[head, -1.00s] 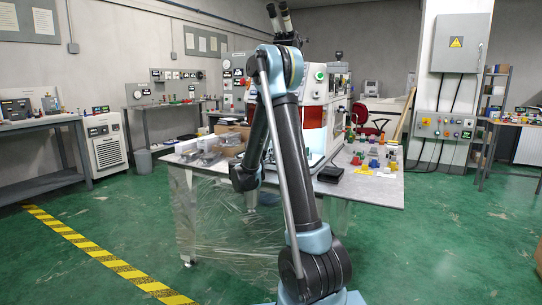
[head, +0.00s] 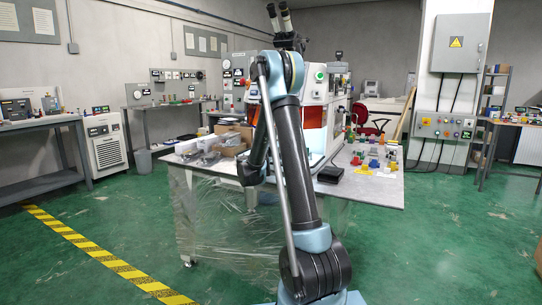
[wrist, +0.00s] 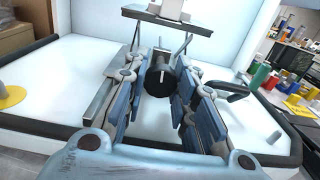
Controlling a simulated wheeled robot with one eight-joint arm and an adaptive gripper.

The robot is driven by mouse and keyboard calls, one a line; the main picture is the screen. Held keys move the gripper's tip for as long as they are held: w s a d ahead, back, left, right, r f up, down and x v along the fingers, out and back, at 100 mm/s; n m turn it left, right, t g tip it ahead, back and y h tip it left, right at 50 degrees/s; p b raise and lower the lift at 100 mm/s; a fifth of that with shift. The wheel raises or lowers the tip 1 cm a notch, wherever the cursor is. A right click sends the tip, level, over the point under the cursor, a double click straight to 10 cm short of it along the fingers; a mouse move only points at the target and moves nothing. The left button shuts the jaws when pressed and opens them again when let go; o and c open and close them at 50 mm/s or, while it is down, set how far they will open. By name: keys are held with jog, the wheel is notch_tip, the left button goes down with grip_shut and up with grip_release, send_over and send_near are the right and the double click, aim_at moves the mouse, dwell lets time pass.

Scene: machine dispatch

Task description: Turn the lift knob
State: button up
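In the wrist view, a round black knob (wrist: 160,77) with a pale line on its face stands on a white machine (wrist: 82,60). I take it for the lift knob; no label is readable. My gripper (wrist: 159,88) is open, its two padded fingers left and right of the knob. The knob shows between the fingertips with a visible gap; I cannot tell whether either finger touches it. In the head view, the white and red machine (head: 313,117) stands on the table, partly behind my arm, which hides the gripper and the knob.
A metal bracket (wrist: 166,20) rises just beyond the knob. The machine's white base has a dark rim, with a yellow disc (wrist: 10,97) at left.

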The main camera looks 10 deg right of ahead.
jog(key=shift+m, duration=0.7)
jog(key=o, duration=1.1)
jog(key=v, duration=1.2)
